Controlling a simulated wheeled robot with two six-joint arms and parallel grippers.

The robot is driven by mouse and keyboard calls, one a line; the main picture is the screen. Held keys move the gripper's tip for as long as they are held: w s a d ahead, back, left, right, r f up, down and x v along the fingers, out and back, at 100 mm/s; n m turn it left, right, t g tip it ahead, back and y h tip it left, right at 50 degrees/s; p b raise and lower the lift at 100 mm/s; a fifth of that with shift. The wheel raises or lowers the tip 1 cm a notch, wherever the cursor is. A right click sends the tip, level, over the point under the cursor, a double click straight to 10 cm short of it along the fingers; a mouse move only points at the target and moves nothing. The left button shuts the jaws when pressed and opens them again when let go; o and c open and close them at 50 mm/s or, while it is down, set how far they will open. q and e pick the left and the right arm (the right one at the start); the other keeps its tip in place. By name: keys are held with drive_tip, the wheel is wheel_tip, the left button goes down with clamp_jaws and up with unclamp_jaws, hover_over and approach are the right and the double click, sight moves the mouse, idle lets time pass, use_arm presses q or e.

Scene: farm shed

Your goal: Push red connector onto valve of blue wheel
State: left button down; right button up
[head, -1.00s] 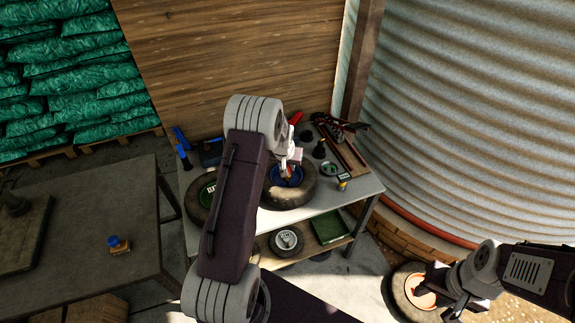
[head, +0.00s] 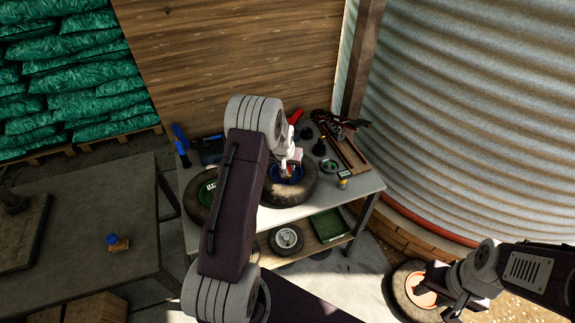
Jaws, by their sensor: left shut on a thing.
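The blue wheel (head: 302,189), a dark tyre with a blue hub, lies flat on the metal workbench. My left gripper (head: 289,170) points down over its hub and is shut on the small red connector (head: 288,173), which sits low at the hub. The valve is too small and hidden to make out, so I cannot tell whether the connector touches it. My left arm covers the left part of the bench. My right gripper (head: 443,303) is at the lower right, by a wheel with an orange hub; its fingers are too dark to read.
A wheel with a green hub (head: 201,205) lies left on the workbench (head: 350,192). Blue tools, a red-handled thing and dark tools lie at the back. A wheel (head: 286,240) and green tray (head: 328,226) are on the lower shelf. The orange-hub wheel (head: 402,302) is on the floor.

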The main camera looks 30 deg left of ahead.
use_arm(q)
drive_tip(key=shift+f, duration=0.25)
idle(0.4)
drive_tip(key=c, duration=1.1)
unclamp_jaws()
drive_tip(key=shift+o, duration=0.2)
drive_tip(key=o, duration=0.5)
drive_tip(key=shift+r, duration=0.15)
drive_tip(key=shift+r+p, duration=2.85)
drive_tip(key=shift+r, duration=1.1)
